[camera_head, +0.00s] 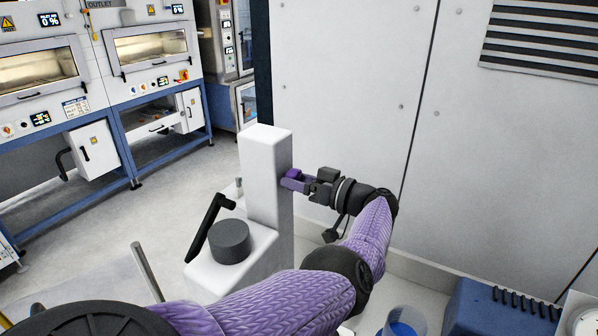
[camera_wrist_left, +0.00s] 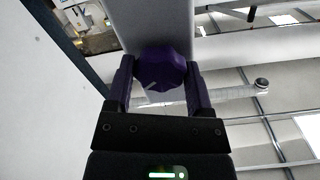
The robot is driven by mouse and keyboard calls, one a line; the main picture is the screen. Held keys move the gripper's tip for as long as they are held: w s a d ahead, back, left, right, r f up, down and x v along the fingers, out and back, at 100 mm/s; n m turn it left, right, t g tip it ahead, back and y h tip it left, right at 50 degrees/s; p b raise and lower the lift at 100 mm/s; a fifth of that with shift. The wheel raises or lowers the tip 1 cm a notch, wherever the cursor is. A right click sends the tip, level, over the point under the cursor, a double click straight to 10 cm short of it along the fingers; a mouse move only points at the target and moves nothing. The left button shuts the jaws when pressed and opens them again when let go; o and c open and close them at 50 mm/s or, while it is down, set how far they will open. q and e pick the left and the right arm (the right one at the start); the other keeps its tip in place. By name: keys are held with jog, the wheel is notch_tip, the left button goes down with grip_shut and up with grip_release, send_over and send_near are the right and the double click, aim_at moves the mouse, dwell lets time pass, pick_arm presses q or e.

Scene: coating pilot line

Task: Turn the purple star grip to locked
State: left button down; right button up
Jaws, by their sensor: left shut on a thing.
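The purple star grip (camera_wrist_left: 161,66) is a faceted dark knob on the face of a pale upright post (camera_head: 268,170). My left gripper (camera_head: 292,181) reaches the side of this post in the head view. In the left wrist view the fingers of the left gripper (camera_wrist_left: 160,88) stand on both sides of the knob and are shut on it. A small pale mark shows on the knob's lower edge. No locked or unlocked label can be read. In the head view the fingers mostly hide the knob. My right gripper is not in view.
The post rises from a pale machine body with a dark grey round cap (camera_head: 230,241) and a black lever (camera_head: 208,228). A grey wall panel (camera_head: 350,90) stands close behind my arm. A blue-rimmed bin (camera_head: 403,322) is at the bottom. Ovens (camera_head: 150,50) stand far left, beyond open floor.

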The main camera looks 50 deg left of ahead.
pick_arm(q)
jog(key=shift+m, duration=0.3)
jog(key=shift+r+m+p, duration=0.15)
jog(key=shift+m+p, duration=0.25)
jog(key=shift+m, duration=0.5)
jog(key=m, duration=0.3)
jog(key=shift+m+p, duration=0.3)
jog(key=shift+p, duration=0.05)
jog(key=m, duration=0.4)
grip_release()
jog(key=b+v, duration=0.2)
jog(key=v, duration=0.4)
jog(key=shift+b, duration=0.4)
